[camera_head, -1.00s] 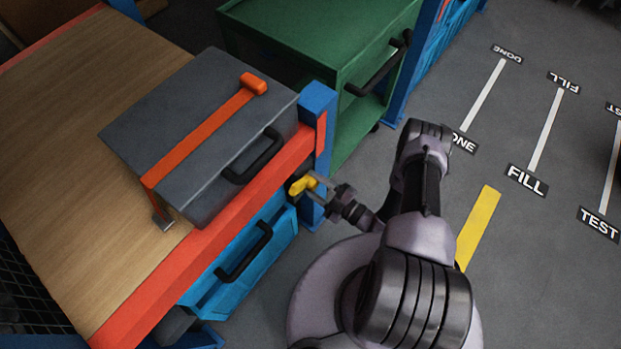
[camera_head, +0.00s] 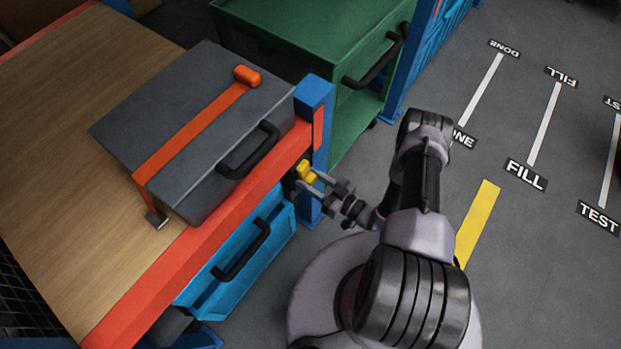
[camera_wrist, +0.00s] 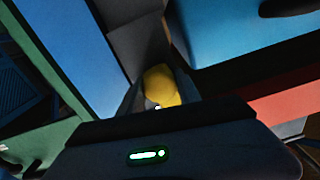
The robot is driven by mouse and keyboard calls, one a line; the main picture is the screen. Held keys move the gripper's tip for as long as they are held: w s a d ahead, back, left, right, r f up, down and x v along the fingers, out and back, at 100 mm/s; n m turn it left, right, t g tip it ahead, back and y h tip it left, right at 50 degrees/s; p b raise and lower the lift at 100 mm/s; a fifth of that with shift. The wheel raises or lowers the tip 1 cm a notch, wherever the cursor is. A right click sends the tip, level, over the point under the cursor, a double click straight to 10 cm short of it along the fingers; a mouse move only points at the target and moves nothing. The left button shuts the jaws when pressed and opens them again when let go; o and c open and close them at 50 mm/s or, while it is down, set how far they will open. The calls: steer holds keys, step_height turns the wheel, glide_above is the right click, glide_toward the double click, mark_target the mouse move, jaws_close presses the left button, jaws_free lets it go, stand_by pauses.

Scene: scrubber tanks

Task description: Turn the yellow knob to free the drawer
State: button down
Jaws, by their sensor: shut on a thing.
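The yellow knob (camera_head: 306,172) sits on the front of the bench, by the blue corner post and above the right end of the blue drawer (camera_head: 232,270). My gripper (camera_head: 309,177) is shut on the knob, with a finger on either side of it. In the wrist view the knob (camera_wrist: 161,85) shows between the two fingers, partly hidden by the gripper body. The drawer has a black handle and hangs under the red bench edge.
A grey case (camera_head: 200,130) with an orange strap lies on the wooden bench top (camera_head: 60,190). A green cabinet (camera_head: 310,40) stands behind the blue post (camera_head: 314,100). The floor to the right, with painted labels, is clear.

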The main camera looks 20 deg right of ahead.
steer(key=shift+m, duration=0.6)
steer(key=shift+f+m, duration=0.1)
steer(key=shift+m, duration=0.2)
steer(key=c, duration=0.8)
jaws_free()
steer(key=shift+c, duration=0.2)
steer(key=shift+d, duration=0.1)
steer(key=p+v, duration=0.3)
steer(key=v, duration=1.4)
steer(key=shift+s, duration=0.2)
